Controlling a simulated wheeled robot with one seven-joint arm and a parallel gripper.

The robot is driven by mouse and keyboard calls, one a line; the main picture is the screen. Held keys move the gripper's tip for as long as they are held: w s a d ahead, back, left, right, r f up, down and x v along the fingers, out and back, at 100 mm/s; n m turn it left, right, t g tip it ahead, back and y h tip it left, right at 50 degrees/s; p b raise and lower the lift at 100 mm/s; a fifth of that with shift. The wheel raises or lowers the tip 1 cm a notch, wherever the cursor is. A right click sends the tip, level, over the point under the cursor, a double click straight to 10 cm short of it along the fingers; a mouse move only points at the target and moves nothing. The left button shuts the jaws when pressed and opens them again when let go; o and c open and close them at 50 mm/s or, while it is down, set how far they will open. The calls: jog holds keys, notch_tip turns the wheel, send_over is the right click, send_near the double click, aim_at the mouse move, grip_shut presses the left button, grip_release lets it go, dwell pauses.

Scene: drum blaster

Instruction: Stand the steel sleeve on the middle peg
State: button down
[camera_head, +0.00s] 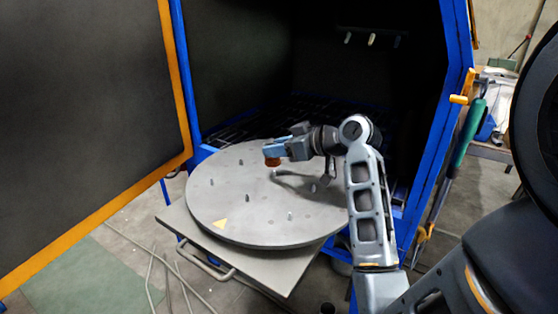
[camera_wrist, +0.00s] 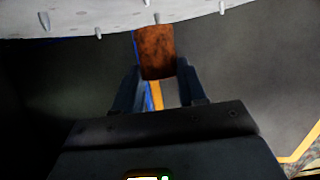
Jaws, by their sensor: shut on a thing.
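A rusty brown steel sleeve (camera_head: 273,162) is held between the blue fingers of my gripper (camera_head: 272,152), over the far part of the round grey turntable (camera_head: 235,220). The sleeve (camera_wrist: 156,50) also shows in the wrist view, between the fingertips, its far end near the turntable's edge in the picture. The sleeve looks clear of the disc, but its exact height is hard to tell. Several short pegs stand on the disc, among them one near the centre (camera_head: 248,198) and one at the front (camera_head: 290,215). I cannot tell for sure which is the middle peg.
The turntable rests on a grey pull-out tray (camera_head: 276,277) before a dark blaster cabinet with a blue frame (camera_head: 440,130). A large open door (camera_head: 85,110) with an orange edge stands at left. Hoses lie on the floor.

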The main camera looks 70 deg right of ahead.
aim_at(279, 160)
jog(key=shift+f, duration=1.95)
jog(key=shift+f, duration=0.15)
jog(key=c, duration=0.6)
grip_release()
jog(key=shift+r, duration=0.25)
jog(key=v, duration=1.2)
jog(key=shift+s+f, duration=0.1)
jog(key=shift+f, duration=0.05)
